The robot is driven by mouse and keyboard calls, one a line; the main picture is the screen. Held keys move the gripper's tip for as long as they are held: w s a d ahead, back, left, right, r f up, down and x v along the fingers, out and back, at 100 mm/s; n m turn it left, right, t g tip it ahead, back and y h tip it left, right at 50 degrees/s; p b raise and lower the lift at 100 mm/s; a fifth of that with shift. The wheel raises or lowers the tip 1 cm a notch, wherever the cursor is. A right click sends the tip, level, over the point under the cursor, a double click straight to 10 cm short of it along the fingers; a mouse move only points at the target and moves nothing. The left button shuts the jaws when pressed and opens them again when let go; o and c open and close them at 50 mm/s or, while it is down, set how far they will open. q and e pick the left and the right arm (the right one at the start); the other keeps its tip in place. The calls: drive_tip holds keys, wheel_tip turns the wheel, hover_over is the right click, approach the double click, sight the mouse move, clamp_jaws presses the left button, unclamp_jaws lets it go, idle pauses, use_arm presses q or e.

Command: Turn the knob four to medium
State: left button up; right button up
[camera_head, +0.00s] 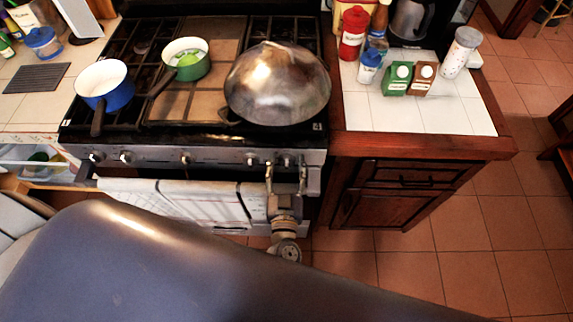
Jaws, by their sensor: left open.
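The stove's front panel (220,157) carries a row of several round knobs. From the left these include a knob at the far left (95,157), a second (125,157), a middle one (185,160), one toward the right (252,161) and a rightmost one (287,160). No numbers are legible, so I cannot tell which is knob four. My left gripper (286,166) is open at the right end of the panel, its two fingers apart on either side of the rightmost knob. Contact cannot be told. My right gripper is not in view.
A blue pot (115,85), a green pot (188,58) and a large domed metal lid (278,85) sit on the stovetop. Cloths (190,203) hang on the oven front. The right counter (420,115) holds bottles and cartons. Tiled floor (430,255) is clear on the right.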

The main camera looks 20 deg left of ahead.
use_arm(q)
drive_tip(key=c, duration=0.9)
drive_tip(key=shift+c, duration=0.3)
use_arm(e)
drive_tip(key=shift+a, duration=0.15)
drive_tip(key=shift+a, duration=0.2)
